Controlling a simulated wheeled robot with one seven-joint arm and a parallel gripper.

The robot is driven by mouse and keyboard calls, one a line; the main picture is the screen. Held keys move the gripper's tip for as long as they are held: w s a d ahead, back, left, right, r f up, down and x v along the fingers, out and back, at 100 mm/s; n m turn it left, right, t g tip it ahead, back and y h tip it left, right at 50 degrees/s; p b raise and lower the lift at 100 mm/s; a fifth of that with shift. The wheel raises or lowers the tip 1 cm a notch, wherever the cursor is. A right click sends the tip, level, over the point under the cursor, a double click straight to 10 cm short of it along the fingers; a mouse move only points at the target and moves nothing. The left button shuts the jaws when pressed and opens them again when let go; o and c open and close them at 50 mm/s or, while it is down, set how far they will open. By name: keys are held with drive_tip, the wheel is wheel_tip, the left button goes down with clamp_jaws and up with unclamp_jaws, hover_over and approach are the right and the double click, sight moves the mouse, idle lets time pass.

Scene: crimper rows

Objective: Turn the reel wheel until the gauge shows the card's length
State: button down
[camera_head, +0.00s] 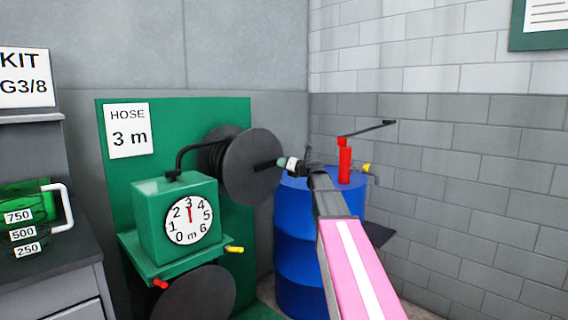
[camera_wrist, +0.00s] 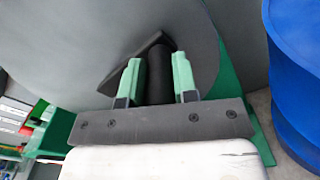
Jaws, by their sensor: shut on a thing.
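The reel wheel (camera_head: 252,166) is a dark grey disc mounted on a green panel (camera_head: 241,118). My gripper (camera_head: 281,163) is at the wheel's right side, shut on its dark handle (camera_wrist: 160,78), which sits between the green fingers in the wrist view. The wheel's face (camera_wrist: 75,35) fills much of that view. The round white gauge (camera_head: 189,219) on the green box (camera_head: 150,215) is marked 0 to 6 m. Its red needle points straight up, at about 3. The white card (camera_head: 128,130) reads "HOSE 3 m".
A blue drum (camera_head: 294,235) with a red hand pump (camera_head: 345,163) stands right of the reel, close behind my arm. A second dark disc (camera_head: 195,295) is below the green shelf. A counter with a green jug (camera_head: 30,205) is at the left.

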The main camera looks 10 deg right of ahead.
drive_tip(key=c, duration=0.9)
unclamp_jaws()
drive_tip(key=v, duration=1.1)
drive_tip(key=shift+w, duration=0.1)
